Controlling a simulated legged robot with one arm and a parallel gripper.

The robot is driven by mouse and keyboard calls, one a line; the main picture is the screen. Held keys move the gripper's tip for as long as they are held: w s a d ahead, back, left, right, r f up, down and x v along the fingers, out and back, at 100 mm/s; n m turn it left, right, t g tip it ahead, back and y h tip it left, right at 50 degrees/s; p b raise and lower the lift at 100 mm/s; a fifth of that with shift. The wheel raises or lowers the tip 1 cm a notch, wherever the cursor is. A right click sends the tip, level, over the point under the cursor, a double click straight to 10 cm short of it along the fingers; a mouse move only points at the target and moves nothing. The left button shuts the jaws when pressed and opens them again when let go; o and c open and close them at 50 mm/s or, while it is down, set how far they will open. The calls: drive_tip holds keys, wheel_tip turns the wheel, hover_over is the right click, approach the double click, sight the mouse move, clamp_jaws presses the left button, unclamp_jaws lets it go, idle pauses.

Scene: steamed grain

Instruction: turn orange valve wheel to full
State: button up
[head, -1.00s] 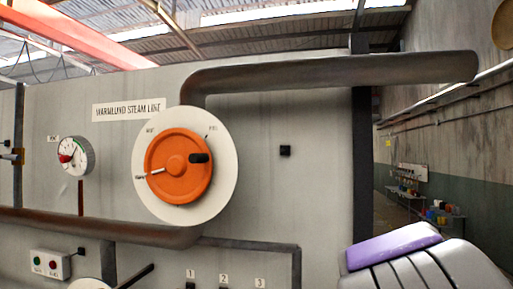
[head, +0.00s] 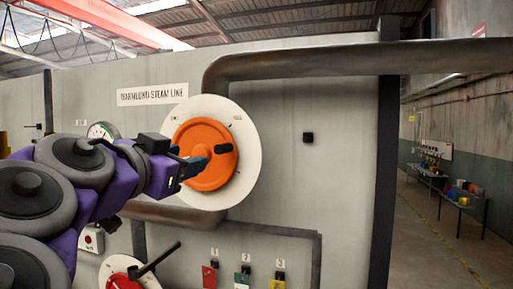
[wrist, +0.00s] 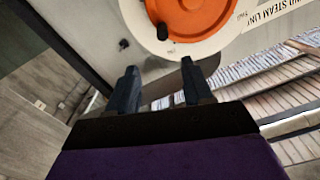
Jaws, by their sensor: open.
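The orange valve wheel (head: 207,134) is mounted on a round white dial plate (head: 247,135) on the grey panel. A black knob (head: 223,148) sticks out of the wheel, right of its centre. My gripper (head: 199,166) is in front of the wheel's lower left part, and it hides that part and the white pointer. In the wrist view my gripper (wrist: 158,66) is open, with nothing between its fingers. There the orange wheel (wrist: 205,14) and its black knob (wrist: 162,32) show just beyond the fingertips. The knob appears apart from both fingers.
A thick pipe (head: 300,64) runs above the wheel, and another pipe (head: 165,211) passes below it. A red round valve with a black lever (head: 155,260) is at the lower left. Coloured tags (head: 243,279) hang below. The floor (head: 430,250) at right looks clear.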

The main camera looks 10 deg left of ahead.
sight(217, 150)
drive_tip(key=w+p, duration=0.3)
drive_tip(key=w, duration=0.2)
drive_tip(key=w+p, duration=0.3)
drive_tip(key=w, duration=0.2)
drive_tip(key=w+p, duration=0.2)
drive_tip(key=w, duration=0.4)
drive_tip(key=shift+d+p, duration=0.25)
drive_tip(key=shift+p, duration=0.15)
drive_tip(key=shift+w+a+p, duration=0.1)
drive_tip(key=shift+w+p, duration=0.4)
drive_tip(key=shift+w, duration=0.1)
drive_tip(key=shift+w+d, duration=0.1)
drive_tip(key=shift+d, duration=0.1)
drive_tip(key=shift+d, duration=0.15)
drive_tip(key=shift+f, duration=0.1)
clamp_jaws()
